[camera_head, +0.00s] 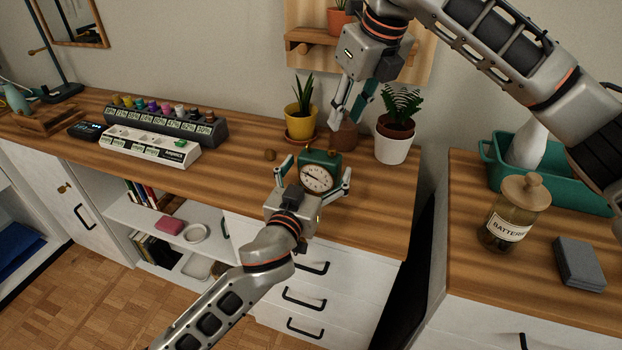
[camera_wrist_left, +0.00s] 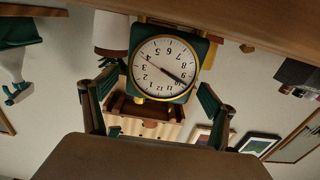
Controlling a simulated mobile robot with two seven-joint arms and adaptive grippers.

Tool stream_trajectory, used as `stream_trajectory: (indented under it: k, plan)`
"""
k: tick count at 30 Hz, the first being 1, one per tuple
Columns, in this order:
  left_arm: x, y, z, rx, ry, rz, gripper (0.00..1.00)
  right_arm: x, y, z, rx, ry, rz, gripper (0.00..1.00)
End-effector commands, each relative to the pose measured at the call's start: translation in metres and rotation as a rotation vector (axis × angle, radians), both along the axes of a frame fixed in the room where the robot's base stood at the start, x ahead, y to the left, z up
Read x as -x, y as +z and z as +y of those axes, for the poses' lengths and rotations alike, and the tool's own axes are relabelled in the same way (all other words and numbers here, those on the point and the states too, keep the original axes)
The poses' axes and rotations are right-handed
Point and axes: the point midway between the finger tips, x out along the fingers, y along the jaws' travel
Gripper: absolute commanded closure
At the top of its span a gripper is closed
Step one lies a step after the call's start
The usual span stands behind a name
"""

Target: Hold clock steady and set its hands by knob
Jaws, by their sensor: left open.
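The green clock (camera_head: 320,171) with a cream dial stands on the wooden desk near its front edge, facing my left arm. My left gripper (camera_head: 318,179) is open, with one finger on each side of the clock. In the left wrist view the clock (camera_wrist_left: 165,62) appears upside down between the spread fingers (camera_wrist_left: 157,98), with gaps visible beside it. Its dark hands are visible; its setting knob is not visible. My right gripper (camera_head: 346,115) hangs above and behind the clock, pointing down, apart from it; its opening is unclear.
A yellow plant pot (camera_head: 300,122) and a white plant pot (camera_head: 393,146) stand behind the clock. A rack of colored bottles (camera_head: 165,124) and a white labelled box (camera_head: 151,148) lie left. A battery jar (camera_head: 514,212) stands on the right-hand cabinet, across a gap.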

Motion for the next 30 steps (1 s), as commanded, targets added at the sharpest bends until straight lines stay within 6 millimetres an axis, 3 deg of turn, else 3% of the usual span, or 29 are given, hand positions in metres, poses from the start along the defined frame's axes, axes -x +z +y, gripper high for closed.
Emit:
stream_trajectory:
  k: [6, 16, 21, 22, 30]
  plan:
    - [-0.018, 0.000, -0.006, 0.001, -0.001, 0.000, 0.14, 0.000, 0.000, 0.000, 0.000, 0.000, 0.000, 0.72]
    - [-0.021, 0.000, -0.007, 0.002, -0.001, 0.001, 0.14, 0.000, 0.000, 0.000, 0.000, 0.000, 0.000, 0.72]
    - [-0.021, 0.000, -0.007, 0.001, -0.001, 0.000, 0.58, 0.000, 0.000, 0.000, 0.000, 0.000, 0.000, 0.72]
    - [-0.021, 0.000, -0.007, 0.001, -0.001, 0.000, 0.63, 0.000, 0.000, 0.000, 0.000, 0.000, 0.000, 0.72]
    - [-0.021, -0.001, -0.007, 0.001, -0.001, 0.001, 0.63, 0.003, 0.004, 0.003, 0.004, -0.060, -0.003, 0.71]
